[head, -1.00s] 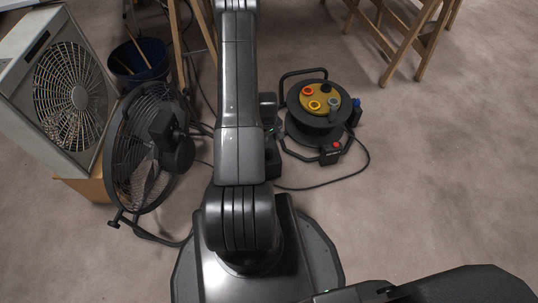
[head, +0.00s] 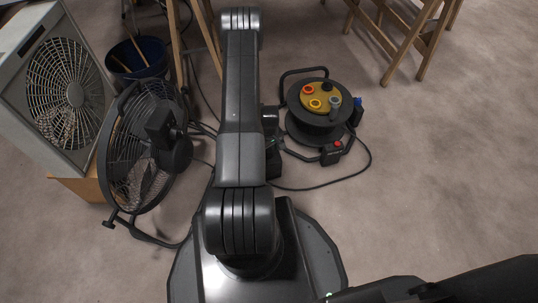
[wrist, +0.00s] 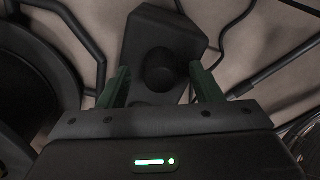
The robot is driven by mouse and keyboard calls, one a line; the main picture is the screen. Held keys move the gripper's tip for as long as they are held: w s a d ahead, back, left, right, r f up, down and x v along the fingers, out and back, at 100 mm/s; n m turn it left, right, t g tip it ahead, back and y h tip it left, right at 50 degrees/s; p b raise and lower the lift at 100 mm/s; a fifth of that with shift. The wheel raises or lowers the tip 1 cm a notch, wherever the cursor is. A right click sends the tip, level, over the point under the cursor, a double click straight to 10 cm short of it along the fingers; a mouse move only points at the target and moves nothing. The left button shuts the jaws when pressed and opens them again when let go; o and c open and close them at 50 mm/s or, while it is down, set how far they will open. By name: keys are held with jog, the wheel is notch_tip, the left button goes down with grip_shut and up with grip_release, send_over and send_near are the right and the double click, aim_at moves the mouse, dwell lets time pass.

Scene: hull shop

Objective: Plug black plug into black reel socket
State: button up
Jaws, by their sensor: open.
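The cable reel (head: 300,127) stands on the floor right of my arm. Its yellow face carries red, yellow, grey and black (head: 327,87) round sockets. In the wrist view the reel's dark drum (wrist: 62,75) fills the left edge. A round black knob-like thing, likely the black plug (wrist: 160,70), sits over a dark block (wrist: 140,35). My gripper (wrist: 160,80) is open, with its two green fingers on either side of the plug and gaps showing. In the head view my arm hides most of the gripper and the plug.
A round black floor fan (head: 150,145) and a box fan (head: 65,85) stand at left. A dark bucket (head: 140,60) is behind them. Wooden trestle legs (head: 400,40) stand at the back. A black cable (head: 335,181) curves around the reel's front. The floor at right is clear.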

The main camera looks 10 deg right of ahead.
jog(key=shift+f, duration=0.85)
jog(key=c, duration=1)
jog(key=shift+r, duration=0.1)
notch_tip(320, 180, up, 10)
jog(key=p, duration=0.3)
